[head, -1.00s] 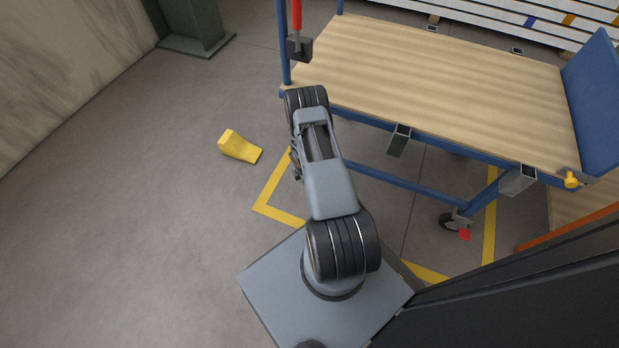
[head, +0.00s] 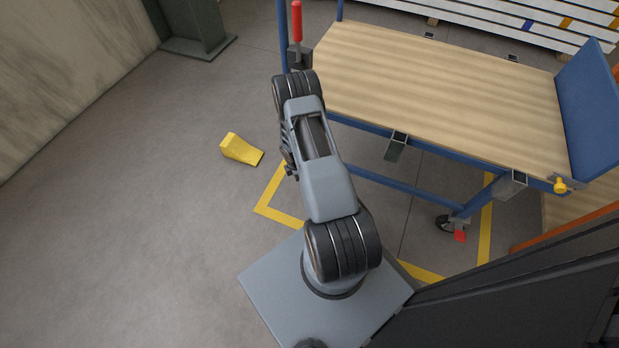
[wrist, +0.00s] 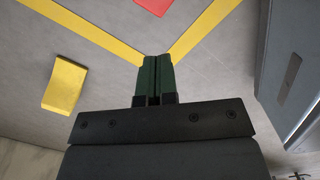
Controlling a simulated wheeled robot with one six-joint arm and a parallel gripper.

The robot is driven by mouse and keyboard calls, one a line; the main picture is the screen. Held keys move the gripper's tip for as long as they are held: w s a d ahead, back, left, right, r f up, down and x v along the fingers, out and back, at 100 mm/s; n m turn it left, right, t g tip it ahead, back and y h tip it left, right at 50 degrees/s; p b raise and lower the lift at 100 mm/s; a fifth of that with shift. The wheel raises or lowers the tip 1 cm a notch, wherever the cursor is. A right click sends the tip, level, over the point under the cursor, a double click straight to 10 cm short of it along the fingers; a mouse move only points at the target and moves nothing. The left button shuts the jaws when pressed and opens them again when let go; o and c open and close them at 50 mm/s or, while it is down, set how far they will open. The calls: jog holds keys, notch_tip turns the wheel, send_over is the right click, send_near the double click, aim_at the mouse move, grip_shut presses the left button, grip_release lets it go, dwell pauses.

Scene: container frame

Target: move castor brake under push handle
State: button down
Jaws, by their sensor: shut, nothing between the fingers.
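In the head view, a blue-framed cart with a wooden top (head: 440,85) stands at right. Its castor in view has a red brake pedal (head: 460,237). A blue upright post (head: 284,45) at the cart's left end may belong to the push handle; I cannot tell for sure. The castor below that end is hidden behind my arm. In the wrist view, a red flat piece (wrist: 155,5), likely that castor's brake pedal, is cut off by the top edge. My gripper (wrist: 153,60) is shut and empty, its green fingertips pointing toward the red piece, apart from it.
A yellow wedge (head: 241,150) lies on the floor left of my arm and also shows in the wrist view (wrist: 64,86). Yellow floor tape (head: 268,208) marks a corner. A red-gripped lever (head: 297,22) rises at the cart's left end. Floor at left is clear.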

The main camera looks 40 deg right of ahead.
notch_tip(320, 180, up, 6)
jog(key=p, duration=0.2)
jog(key=shift+a+r, duration=0.2)
jog(key=shift+a, duration=0.1)
jog(key=shift+w, duration=0.1)
jog(key=a+r+m+t+p, duration=0.15)
jog(key=r+p, duration=0.35)
jog(key=r, duration=0.9)
jog(key=w+a+r+m+p, duration=0.1)
jog(key=a+r+m+p, duration=0.3)
jog(key=r, duration=1)
jog(key=a+r+m+p, duration=0.2)
jog(key=r+p, duration=0.4)
jog(key=r, duration=0.8)
jog(key=s+a+r+m+p, duration=0.2)
jog(key=s+a+r+p, duration=0.1)
jog(key=r, duration=0.6)
jog(key=s+a+r+m+t+p, duration=0.1)
jog(key=s+a+r+m+p, duration=0.2)
jog(key=s+r+p, duration=0.3)
jog(key=s+a+r+m+t+y+p, duration=0.1)
jog(key=s+r+p, duration=0.4)
jog(key=r, duration=0.8)
jog(key=a+m, duration=0.1)
jog(key=a, duration=0.1)
jog(key=shift+s+a+r, duration=0.2)
jog(key=shift+a+r, duration=0.15)
jog(key=shift+d+m, duration=0.15)
jog(key=shift+m, duration=0.1)
